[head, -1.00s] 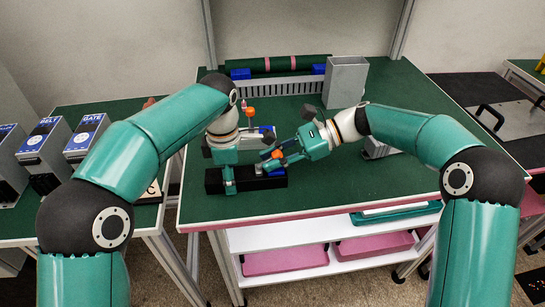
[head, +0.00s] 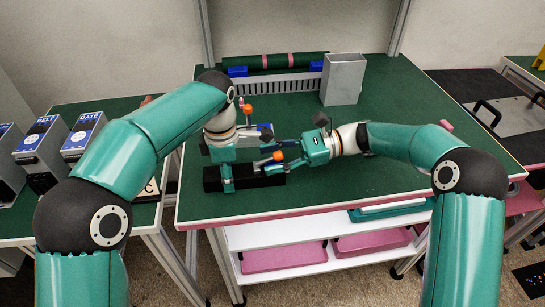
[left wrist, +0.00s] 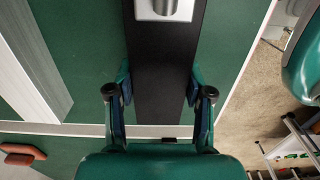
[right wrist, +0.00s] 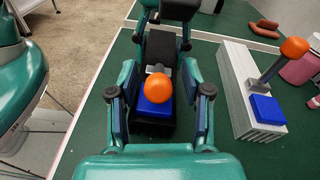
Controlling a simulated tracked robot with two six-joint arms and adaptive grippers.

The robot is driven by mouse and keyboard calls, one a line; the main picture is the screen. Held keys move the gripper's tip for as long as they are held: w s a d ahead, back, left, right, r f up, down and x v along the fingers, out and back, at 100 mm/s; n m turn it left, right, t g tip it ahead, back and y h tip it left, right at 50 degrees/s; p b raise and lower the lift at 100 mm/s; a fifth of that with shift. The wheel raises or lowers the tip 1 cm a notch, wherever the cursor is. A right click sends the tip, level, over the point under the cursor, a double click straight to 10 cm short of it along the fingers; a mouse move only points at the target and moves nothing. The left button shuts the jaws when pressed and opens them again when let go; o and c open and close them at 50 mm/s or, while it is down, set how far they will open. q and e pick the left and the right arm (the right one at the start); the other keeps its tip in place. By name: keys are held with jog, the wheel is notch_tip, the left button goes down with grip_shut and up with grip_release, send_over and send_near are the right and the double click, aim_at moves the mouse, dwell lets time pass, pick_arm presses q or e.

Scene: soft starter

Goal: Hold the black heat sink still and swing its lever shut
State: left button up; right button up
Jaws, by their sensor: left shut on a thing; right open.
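The black heat sink (head: 213,182) lies near the front left of the green table. My left gripper (head: 228,178) is shut across its left part; in the left wrist view the fingers (left wrist: 160,95) flank its black body (left wrist: 165,65), below a silver bracket (left wrist: 165,8). In the right wrist view the lever's orange knob (right wrist: 159,87) appears over the blue block (right wrist: 155,109) at the sink's near end. The lever leans toward that end; I cannot tell whether it touches the block. My right gripper (right wrist: 159,97) is open, its fingers on either side of the knob and block.
A silver heat sink (right wrist: 240,85) with a raised orange-knobbed lever (right wrist: 293,48) stands behind the black one. A grey bin (head: 343,82) and a slotted rail (head: 280,87) stand at the back.

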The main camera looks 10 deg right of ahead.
jog(key=shift+d, duration=0.15)
jog(key=d, duration=0.4)
jog(key=d+r, duration=0.1)
jog(key=d, duration=0.6)
jog(key=shift+w+d+r, duration=0.2)
jog(key=shift+d+r, duration=0.1)
pick_arm(q)
jog(key=o, duration=1.5)
jog(key=shift+r, duration=0.1)
